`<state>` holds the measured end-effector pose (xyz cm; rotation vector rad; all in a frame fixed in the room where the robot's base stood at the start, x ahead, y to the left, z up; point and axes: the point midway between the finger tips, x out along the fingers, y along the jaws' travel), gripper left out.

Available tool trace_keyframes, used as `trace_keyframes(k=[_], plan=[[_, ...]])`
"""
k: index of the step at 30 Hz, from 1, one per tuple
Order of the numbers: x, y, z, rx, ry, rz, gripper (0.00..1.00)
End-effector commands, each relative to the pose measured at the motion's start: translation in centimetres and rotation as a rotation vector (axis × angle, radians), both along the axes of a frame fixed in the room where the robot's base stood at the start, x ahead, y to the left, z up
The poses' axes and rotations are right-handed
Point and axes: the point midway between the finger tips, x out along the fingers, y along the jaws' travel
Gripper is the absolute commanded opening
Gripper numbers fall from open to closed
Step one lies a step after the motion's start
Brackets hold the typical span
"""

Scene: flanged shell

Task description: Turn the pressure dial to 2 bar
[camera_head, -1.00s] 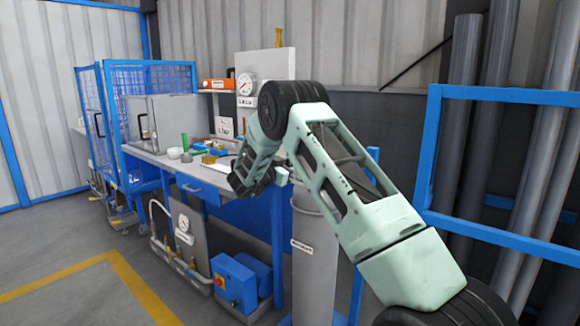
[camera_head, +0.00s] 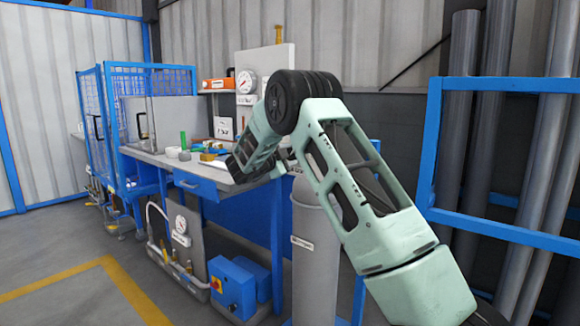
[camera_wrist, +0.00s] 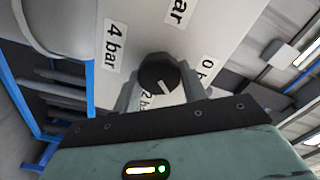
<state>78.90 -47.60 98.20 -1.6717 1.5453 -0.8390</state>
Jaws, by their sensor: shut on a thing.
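The pressure dial is a round black knob (camera_wrist: 158,70) with a white pointer line, on a pale panel in the wrist view. My gripper (camera_wrist: 160,86) has one finger on each side of the knob and is shut on it. The pointer line faces the lower right part of the picture. The "4 bar" label (camera_wrist: 115,43) is at upper left and the "0 bar" label (camera_wrist: 208,69) at right, partly cut by a finger. The "2 bar" label (camera_wrist: 146,100) is below the knob, mostly hidden by my gripper. In the head view my arm hides the knob and fingers.
In the head view a white gauge (camera_head: 245,82) is on an upright panel behind the workbench (camera_head: 150,157). Small items lie on the bench. A grey cylinder (camera_head: 314,255) stands beside it. Blue rails (camera_head: 500,84) stand at right; floor at front left is clear.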

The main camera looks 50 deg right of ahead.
Motion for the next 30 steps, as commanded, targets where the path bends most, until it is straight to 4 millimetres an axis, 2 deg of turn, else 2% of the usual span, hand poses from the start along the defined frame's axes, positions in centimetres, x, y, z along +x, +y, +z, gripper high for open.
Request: trace_keyframes(k=[1, 18, 30], plan=[[-0.06, 0.02, -0.73, 0.004, -0.045, -0.001, 0.19], [-0.09, 0.02, -0.89, 0.045, -0.564, -0.002, 0.19], [-0.09, 0.01, -0.66, 0.064, -0.784, -0.002, 0.19]])
